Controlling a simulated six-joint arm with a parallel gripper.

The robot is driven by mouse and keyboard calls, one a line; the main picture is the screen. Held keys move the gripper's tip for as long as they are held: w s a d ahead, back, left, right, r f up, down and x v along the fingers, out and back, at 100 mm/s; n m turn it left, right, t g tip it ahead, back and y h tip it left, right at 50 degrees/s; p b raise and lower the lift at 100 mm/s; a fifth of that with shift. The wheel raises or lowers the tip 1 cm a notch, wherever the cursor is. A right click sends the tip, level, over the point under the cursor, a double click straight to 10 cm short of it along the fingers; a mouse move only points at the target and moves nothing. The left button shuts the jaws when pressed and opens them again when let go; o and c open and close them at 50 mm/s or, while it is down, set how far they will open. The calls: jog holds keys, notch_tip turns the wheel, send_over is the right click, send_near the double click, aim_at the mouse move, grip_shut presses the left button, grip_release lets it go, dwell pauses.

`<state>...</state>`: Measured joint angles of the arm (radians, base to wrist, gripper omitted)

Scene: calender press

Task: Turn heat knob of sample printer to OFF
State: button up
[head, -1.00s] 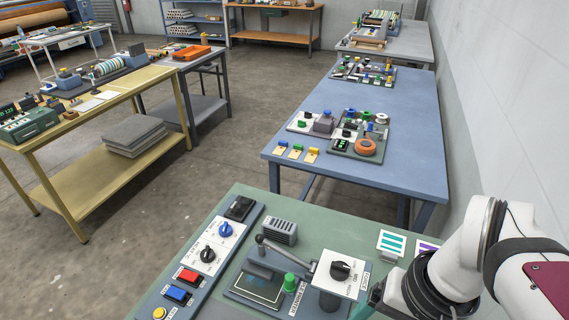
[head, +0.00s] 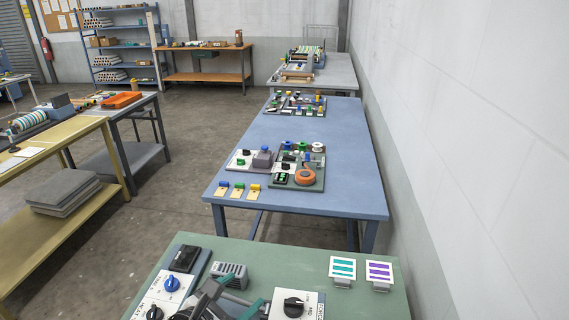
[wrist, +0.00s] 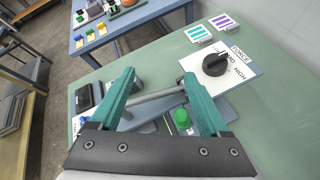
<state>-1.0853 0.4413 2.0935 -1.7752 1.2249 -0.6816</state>
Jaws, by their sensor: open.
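My gripper (wrist: 160,78) is open and empty, with its teal fingers above the grey bar of the press; it also shows at the bottom of the head view (head: 232,297). The white control panel (head: 150,300) at the lower left of the head view carries a blue knob (head: 172,283) and a black knob (head: 154,313) with lettering too small to read. My gripper is right of this panel and hides part of it. Another black knob (wrist: 215,64) sits on a white plate marked FORCE, MID and HIGH, right of my fingers. I cannot tell which knob is heat.
A green button (wrist: 182,120) is below the fingers in the wrist view. A black box (head: 185,259) and a grey vented block (head: 230,274) stand behind the panel. Two striped cards (head: 343,270) (head: 380,272) stand at the right. A blue table (head: 340,170) is beyond.

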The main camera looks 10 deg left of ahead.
jog(key=s+a+f+n+t+y, duration=0.1)
jog(key=s+a+f+n+y, duration=0.15)
jog(key=a, duration=0.25)
jog(key=s+a+f+n+y, duration=0.1)
jog(key=s+a+f+n, duration=0.1)
jog(key=a+n, duration=0.3)
jog(key=n+y, duration=0.4)
jog(key=y, duration=0.1)
send_near(152, 317)
jog(key=shift+h, duration=0.25)
jog(key=x, duration=1)
jog(key=shift+a, duration=0.25)
